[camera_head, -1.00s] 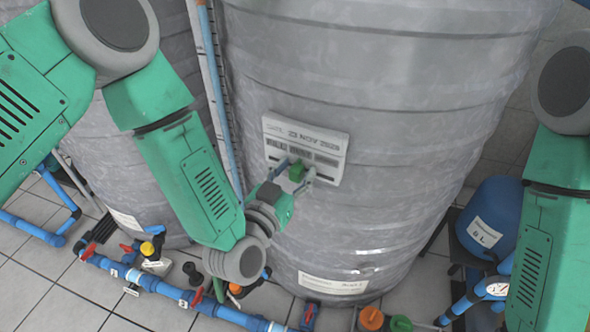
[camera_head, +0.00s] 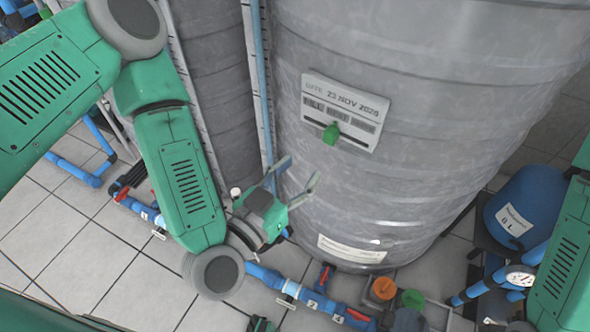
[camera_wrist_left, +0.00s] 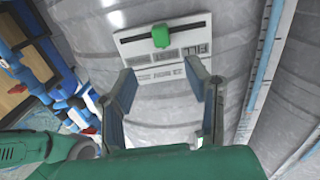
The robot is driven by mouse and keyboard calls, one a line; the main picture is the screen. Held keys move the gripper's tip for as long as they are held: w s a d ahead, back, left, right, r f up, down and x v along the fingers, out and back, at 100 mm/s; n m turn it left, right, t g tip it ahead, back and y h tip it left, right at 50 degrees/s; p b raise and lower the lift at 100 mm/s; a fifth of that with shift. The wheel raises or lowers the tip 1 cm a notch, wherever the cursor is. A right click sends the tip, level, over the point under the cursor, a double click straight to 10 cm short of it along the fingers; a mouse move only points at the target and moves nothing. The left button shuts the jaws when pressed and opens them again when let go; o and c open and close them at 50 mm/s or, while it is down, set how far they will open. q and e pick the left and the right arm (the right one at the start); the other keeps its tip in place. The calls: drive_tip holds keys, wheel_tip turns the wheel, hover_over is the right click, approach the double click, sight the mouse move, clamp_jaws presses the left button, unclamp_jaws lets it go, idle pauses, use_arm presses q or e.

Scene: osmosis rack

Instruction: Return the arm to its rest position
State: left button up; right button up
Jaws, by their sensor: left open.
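My left arm comes in from the left in the head view. Its gripper (camera_head: 298,178) is open and empty, in front of the large grey tank and below and left of the label panel (camera_head: 345,113). The panel reads 23 NOV 2026 and has a slot with a green slider knob (camera_head: 331,133). In the left wrist view the open fingers (camera_wrist_left: 165,88) frame bare tank wall, with the green knob (camera_wrist_left: 161,35) beyond them, apart from both fingers. Part of my right arm shows at the right edge of the head view; its gripper is out of view.
The large grey tank (camera_head: 420,90) fills the middle, with a second tank (camera_head: 213,70) behind my left arm. Blue pipes with red valves (camera_head: 325,275) run low along the tiled floor. A blue vessel (camera_head: 515,215) and a gauge (camera_head: 520,277) stand at the right. Open floor (camera_head: 60,240) lies at lower left.

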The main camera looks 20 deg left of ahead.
use_arm(q)
drive_tip(key=shift+s+a+r, duration=0.15)
drive_tip(key=shift+a, duration=0.1)
idle(0.5)
drive_tip(key=s+a+f+g+y, duration=0.1)
drive_tip(key=s+a+f+g, duration=0.1)
drive_tip(key=s+f+g, duration=0.45)
drive_tip(key=s+a+f+g, duration=0.2)
drive_tip(key=f+g, duration=0.1)
drive_tip(key=f, duration=0.6)
drive_tip(key=s+a+f+n+g+y, duration=0.1)
drive_tip(key=s+a+f+g+y, duration=0.1)
drive_tip(key=s+a, duration=0.3)
drive_tip(key=s+a+f+n+g+y, duration=0.2)
drive_tip(key=s+a+g+y, duration=0.1)
drive_tip(key=a, duration=0.6)
drive_tip(key=shift+s+a+f+g, duration=0.3)
drive_tip(key=shift+s+g, duration=0.45)
drive_tip(key=shift+s, duration=0.4)
drive_tip(key=shift+w+d, duration=0.1)
